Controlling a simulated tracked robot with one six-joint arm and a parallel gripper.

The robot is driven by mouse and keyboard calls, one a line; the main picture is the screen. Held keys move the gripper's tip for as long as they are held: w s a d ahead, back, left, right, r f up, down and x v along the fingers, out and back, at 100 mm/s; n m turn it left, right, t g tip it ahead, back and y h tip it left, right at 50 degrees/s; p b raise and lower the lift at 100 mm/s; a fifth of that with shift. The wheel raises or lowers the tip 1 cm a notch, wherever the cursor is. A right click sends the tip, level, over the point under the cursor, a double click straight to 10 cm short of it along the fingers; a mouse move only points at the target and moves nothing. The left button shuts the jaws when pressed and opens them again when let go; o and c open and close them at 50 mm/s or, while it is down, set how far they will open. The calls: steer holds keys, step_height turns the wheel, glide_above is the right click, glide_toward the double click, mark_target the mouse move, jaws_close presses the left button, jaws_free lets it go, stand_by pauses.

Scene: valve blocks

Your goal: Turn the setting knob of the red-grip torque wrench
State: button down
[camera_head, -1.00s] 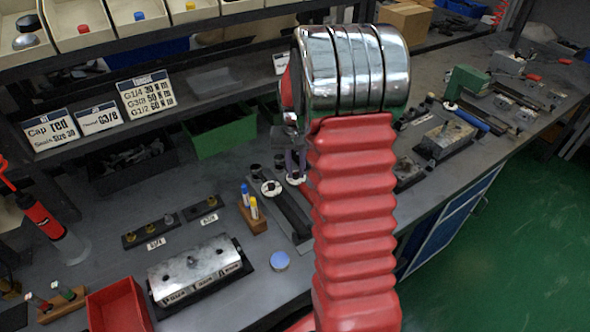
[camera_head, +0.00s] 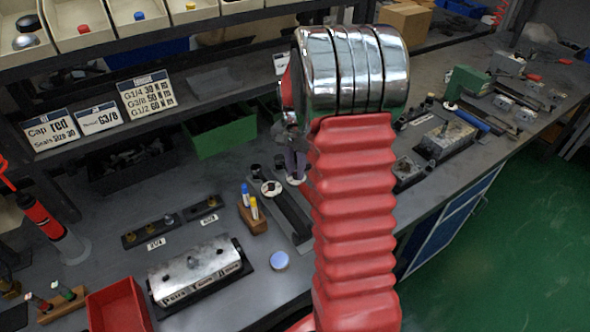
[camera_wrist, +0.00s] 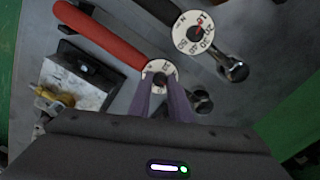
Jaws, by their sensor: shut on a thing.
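The red-grip torque wrench (camera_wrist: 107,37) lies on the bench in the wrist view, its grip to the upper left and its metal head (camera_wrist: 202,101) to the lower right. Its white dial (camera_wrist: 160,67) lies at my gripper's tips. My gripper (camera_wrist: 161,80) is shut on the setting knob at the dial's middle; the fingers hide most of the knob. In the head view my purple fingers (camera_head: 296,176) reach down to the dial, and my arm hides the red grip.
A second torque wrench with a black grip (camera_wrist: 144,10) and white dial (camera_wrist: 195,32) lies close beside. A metal block (camera_wrist: 75,80) lies to the left. In the head view a wooden holder (camera_head: 252,217) and a silver valve block (camera_head: 200,272) stand left of the wrenches.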

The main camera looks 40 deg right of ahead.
mark_target(295, 173)
steer(key=c, duration=1.6)
jaws_free()
steer(key=shift+c, duration=0.2)
step_height(295, 173, up, 8)
steer(key=shift+w+f, duration=0.1)
steer(key=shift+w+n, duration=0.1)
steer(key=shift+n, duration=0.2)
